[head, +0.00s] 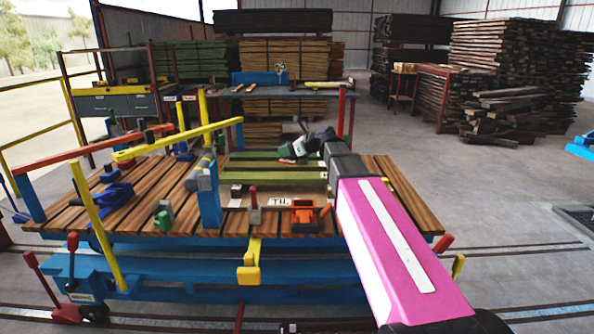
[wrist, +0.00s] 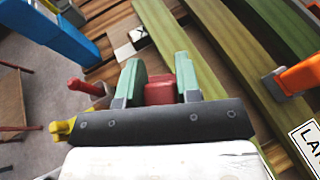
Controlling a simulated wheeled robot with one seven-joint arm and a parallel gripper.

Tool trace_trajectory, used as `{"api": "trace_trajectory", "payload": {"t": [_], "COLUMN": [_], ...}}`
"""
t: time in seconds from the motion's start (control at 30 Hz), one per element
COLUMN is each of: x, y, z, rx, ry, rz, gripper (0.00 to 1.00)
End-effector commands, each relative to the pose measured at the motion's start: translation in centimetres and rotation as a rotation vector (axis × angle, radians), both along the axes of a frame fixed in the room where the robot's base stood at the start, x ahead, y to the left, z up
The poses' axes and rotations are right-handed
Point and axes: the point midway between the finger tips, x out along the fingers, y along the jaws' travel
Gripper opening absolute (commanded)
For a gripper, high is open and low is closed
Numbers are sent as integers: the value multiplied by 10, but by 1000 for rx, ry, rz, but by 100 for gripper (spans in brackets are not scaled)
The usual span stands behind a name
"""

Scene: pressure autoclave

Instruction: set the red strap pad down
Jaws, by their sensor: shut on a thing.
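My gripper (wrist: 158,76) is shut on the red strap pad (wrist: 159,91), which sits between its two green fingers in the wrist view. The pad is held over the wooden slatted deck, near long green boards (wrist: 208,62). Whether the pad touches anything beneath it I cannot tell. The pad cannot be made out clearly there.
The deck (head: 385,205) carries an orange clamp (head: 304,214), a red-handled lever (head: 254,198), blue posts (head: 208,205) and a raised yellow bar (head: 175,142). A workbench (head: 310,90) stands behind. Timber stacks (head: 505,70) stand at back right. The deck's right side has bare slats.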

Motion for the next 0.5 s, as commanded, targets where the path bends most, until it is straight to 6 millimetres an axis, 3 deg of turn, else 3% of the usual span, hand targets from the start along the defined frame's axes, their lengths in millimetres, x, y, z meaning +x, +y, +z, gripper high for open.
{"api": "trace_trajectory", "payload": {"t": [0.03,0.3,0.5], "x": [13,57,77], "y": [-6,-36,-50], "z": [-6,-39,-54], "rx": [0,0,1], "ry": [1,2,0], "rz": [-1,1,1], "gripper": [8,8,8]}}
